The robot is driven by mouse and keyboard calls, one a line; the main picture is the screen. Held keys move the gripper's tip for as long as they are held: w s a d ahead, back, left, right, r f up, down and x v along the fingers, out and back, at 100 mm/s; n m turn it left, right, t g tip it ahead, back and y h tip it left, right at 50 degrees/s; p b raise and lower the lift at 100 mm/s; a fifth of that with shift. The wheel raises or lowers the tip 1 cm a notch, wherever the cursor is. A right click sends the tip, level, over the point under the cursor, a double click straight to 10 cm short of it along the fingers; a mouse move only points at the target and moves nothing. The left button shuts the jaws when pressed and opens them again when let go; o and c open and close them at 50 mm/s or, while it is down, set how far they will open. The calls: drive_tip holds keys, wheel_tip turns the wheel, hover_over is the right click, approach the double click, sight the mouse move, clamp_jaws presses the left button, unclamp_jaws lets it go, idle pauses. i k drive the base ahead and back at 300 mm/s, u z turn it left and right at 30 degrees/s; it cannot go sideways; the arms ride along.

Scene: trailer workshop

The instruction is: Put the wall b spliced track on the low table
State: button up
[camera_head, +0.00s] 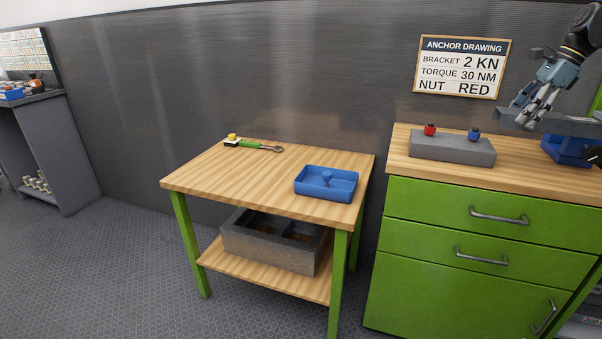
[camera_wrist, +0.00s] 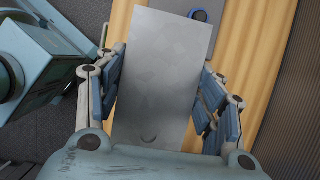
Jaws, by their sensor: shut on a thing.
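My gripper (camera_head: 532,108) is at the upper right of the head view, above the green cabinet. It is shut on a long grey metal track (camera_head: 555,123), which appears to be the spliced track. In the wrist view, the track's flat grey face (camera_wrist: 165,60) lies between the blue finger pads. Its far right end runs past the edge of the head view. The low table (camera_head: 225,176), with a wooden top and green legs, stands left of the cabinet, away from my gripper.
On the low table are a blue tray (camera_head: 318,192) and a green-handled tool (camera_head: 250,145); its left and front top is bare. A grey box (camera_head: 268,256) sits on its shelf. The cabinet (camera_head: 455,218) holds a grey block (camera_head: 452,149) with red and blue pieces and a blue bin (camera_head: 565,150).

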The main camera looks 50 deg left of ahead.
sight(278, 171)
drive_tip(key=k, duration=0.45)
drive_tip(key=z, duration=2.2)
drive_tip(key=k, duration=0.65)
drive_tip(key=u, duration=2.55)
